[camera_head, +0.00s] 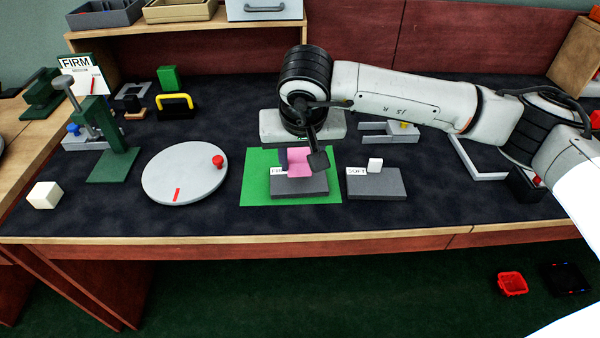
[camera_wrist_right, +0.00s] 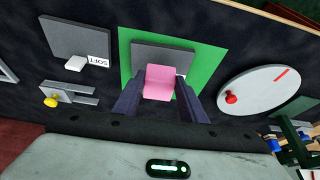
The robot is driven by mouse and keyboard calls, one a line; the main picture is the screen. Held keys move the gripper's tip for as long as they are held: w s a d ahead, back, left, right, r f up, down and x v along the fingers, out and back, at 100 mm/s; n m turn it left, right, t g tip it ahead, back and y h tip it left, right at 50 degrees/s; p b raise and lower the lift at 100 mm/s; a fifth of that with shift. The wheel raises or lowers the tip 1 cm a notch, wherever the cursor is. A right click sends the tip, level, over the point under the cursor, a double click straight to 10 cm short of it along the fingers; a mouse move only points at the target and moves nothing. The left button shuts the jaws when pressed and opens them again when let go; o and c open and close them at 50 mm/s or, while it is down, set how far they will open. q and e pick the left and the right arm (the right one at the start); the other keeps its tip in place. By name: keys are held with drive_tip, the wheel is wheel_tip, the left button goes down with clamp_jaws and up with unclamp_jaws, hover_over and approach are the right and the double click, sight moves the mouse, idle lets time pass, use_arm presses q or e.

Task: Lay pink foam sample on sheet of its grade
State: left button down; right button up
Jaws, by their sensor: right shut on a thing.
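A pink foam sample (camera_head: 299,166) is held between the fingers of my right gripper (camera_head: 301,160). The right wrist view also shows the pink sample (camera_wrist_right: 159,82) between the dark fingers. It overlaps a dark grey sheet (camera_head: 300,188) lying on a green mat (camera_head: 255,185); I cannot tell whether it touches. That sheet has a white label, partly hidden by the sample. My left gripper is out of view.
A round grey disc (camera_head: 184,180) with a red knob lies left of the mat. A green press (camera_head: 114,160) and a white cube (camera_head: 45,195) are farther left. A grey fixture (camera_head: 390,131) is behind the second sheet.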

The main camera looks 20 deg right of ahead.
sight(300, 174)
wheel_tip(300, 174, down, 4)
drive_tip(key=shift+r, duration=0.1)
drive_tip(key=shift+f, duration=0.25)
drive_tip(key=o, duration=1.1)
drive_tip(key=shift+r, duration=0.1)
